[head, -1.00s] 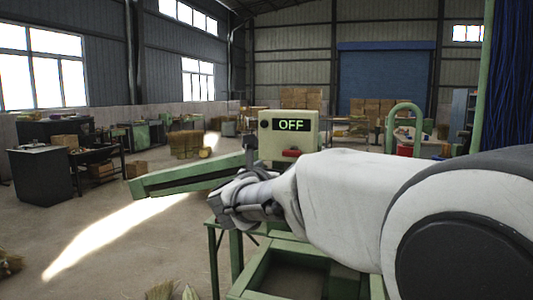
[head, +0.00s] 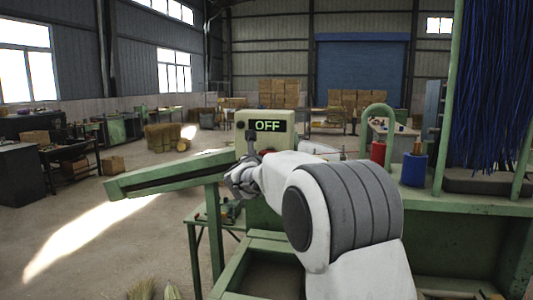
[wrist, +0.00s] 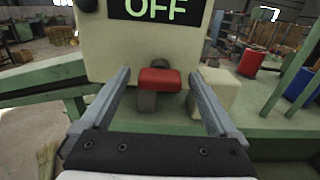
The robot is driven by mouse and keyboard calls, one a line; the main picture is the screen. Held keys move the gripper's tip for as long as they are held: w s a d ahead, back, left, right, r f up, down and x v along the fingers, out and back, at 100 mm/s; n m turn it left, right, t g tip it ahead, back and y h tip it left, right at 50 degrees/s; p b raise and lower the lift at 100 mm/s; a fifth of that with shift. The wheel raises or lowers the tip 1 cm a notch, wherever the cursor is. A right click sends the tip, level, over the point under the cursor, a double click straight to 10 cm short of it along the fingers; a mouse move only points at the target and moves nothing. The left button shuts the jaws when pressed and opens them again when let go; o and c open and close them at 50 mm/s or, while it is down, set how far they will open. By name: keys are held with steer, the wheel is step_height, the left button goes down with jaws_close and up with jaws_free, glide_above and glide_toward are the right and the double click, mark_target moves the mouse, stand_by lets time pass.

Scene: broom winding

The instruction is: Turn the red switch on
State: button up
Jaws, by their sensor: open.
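The red switch (wrist: 158,80) sits on the front of a pale control box (wrist: 110,45), below its display. In the head view, the display (head: 267,125) on the box reads OFF in green, and my arm mostly hides the switch. My gripper (wrist: 160,74) is open and empty in the wrist view, with one finger on either side of the switch. There are visible gaps between the fingers and the switch; whether the fingertips reach past its front is unclear. In the head view, my gripper (head: 243,178) is in front of the box.
A pale block (wrist: 213,92) stands right of the switch, near my right finger. A long green chute (head: 165,176) extends left of the box.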

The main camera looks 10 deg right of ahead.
steer(key=c, duration=1.4)
steer(key=n, duration=0.4)
steer(key=shift+a+n+b, duration=0.1)
steer(key=shift+n+b, duration=0.2)
steer(key=shift+n, duration=0.1)
steer(key=n, duration=0.4)
steer(key=shift+w+n+p, duration=0.1)
steer(key=shift+n+p, duration=0.2)
steer(key=shift+p, duration=0.05)
steer(key=shift+a+f+n+p, duration=0.1)
steer(key=shift+n+p, duration=1.3)
steer(key=shift+n, duration=2.8)
